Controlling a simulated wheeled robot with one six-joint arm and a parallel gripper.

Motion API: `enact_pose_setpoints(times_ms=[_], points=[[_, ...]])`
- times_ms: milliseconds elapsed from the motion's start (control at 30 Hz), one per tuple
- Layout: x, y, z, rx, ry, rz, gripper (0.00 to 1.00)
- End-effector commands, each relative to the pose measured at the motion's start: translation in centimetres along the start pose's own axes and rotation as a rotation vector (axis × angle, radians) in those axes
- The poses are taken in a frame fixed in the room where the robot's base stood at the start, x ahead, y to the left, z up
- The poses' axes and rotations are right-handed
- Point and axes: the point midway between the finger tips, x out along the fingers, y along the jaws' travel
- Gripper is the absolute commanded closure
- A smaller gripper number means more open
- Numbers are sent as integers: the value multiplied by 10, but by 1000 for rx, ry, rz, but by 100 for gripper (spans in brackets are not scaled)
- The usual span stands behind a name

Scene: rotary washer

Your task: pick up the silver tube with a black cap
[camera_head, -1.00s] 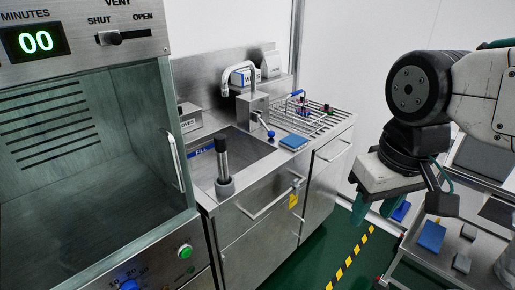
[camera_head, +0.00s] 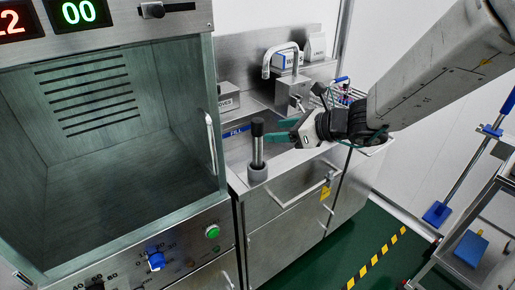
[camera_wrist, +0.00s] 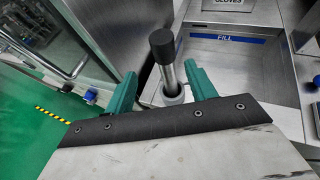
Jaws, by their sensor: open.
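The silver tube with a black cap (camera_head: 257,144) stands upright in a grey round holder (camera_head: 257,173) on the front rim of the sink counter. In the wrist view the tube (camera_wrist: 168,75) shows between my two green fingers, beyond their tips, with its base in the grey holder. My gripper (camera_head: 284,130) is open and empty. In the head view its fingers point left at the tube's upper part, just to its right. I cannot tell whether a finger touches the tube.
The washer chamber (camera_head: 110,150) stands open at the left, its door handle (camera_head: 211,143) close to the tube. The sink (camera_head: 238,146) with a FILL label, a faucet (camera_head: 281,58) and a wire rack (camera_head: 345,95) lie behind. A cart (camera_head: 480,250) is at the right.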

Motion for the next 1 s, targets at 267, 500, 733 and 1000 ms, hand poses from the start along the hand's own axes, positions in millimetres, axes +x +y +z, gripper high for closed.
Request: enact_pose_setpoints(times_ms=[267, 500, 733, 1000], points=[[29, -6, -2, 41, -4, -17, 44], [64, -7, 0, 38, -4, -15, 44], [81, -8, 1, 38, -5, -17, 44], [81, -8, 1, 37, -6, -18, 69]])
